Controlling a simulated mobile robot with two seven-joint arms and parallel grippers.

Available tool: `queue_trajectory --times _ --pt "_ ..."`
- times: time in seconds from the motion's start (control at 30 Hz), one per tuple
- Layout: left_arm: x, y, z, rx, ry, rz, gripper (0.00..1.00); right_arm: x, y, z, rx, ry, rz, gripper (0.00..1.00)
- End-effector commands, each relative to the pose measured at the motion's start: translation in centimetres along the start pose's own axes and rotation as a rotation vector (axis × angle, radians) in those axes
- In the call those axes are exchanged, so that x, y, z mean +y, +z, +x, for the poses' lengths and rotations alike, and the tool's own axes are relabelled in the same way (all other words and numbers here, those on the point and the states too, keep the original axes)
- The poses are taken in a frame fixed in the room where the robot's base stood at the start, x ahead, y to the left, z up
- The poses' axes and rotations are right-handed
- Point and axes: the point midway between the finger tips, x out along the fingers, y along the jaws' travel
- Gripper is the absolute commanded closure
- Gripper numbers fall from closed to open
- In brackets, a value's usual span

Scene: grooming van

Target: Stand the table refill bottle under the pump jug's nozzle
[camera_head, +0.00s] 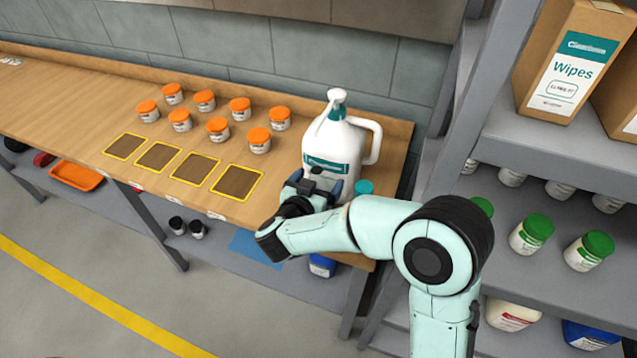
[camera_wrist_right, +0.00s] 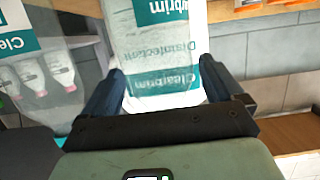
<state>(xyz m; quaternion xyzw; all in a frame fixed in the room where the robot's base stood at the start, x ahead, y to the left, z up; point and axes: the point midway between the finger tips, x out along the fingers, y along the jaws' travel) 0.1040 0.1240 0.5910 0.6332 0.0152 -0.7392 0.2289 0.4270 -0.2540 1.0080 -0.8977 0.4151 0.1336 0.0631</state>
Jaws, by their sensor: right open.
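The white pump jug (camera_head: 345,145), with a teal label, a handle and a pump head, stands at the right end of the wooden bench. My right gripper (camera_head: 318,186) is low in front of it, its fingers open. In the right wrist view, the open fingers (camera_wrist_right: 160,92) flank a white body with a teal Clearbrim Disinfectant label (camera_wrist_right: 155,45), upside down; I cannot tell whether this is the jug or the refill bottle. A teal cap (camera_head: 364,187) shows just right of the gripper; what is below it is hidden by my arm. My left gripper is out of view.
Several orange-lidded jars (camera_head: 217,127) and dark yellow-edged mats (camera_head: 237,182) lie left of the jug. A grey shelf rack (camera_head: 500,135) with green-capped bottles and a Wipes box (camera_head: 568,60) stands close on the right. The bench's left part is mostly clear.

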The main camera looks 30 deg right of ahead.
Motion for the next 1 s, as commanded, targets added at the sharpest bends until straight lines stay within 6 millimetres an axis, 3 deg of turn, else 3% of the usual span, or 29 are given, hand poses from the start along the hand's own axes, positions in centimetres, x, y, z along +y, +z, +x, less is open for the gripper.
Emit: queue_trajectory --times 0.3,0.5,0.7,1.0 --pt "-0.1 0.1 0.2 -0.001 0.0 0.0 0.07 -0.1 0.2 -7.2 -0.002 -0.008 -0.003 0.06" --pt "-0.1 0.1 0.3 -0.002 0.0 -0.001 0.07 -0.1 0.2 -10.3 -0.002 -0.006 -0.004 0.06" --pt "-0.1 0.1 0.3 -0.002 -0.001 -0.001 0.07 0.0 0.2 -11.4 -0.002 -0.003 -0.003 0.06" --pt "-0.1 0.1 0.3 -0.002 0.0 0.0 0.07 0.0 0.2 -11.4 -0.002 -0.002 -0.003 0.06"
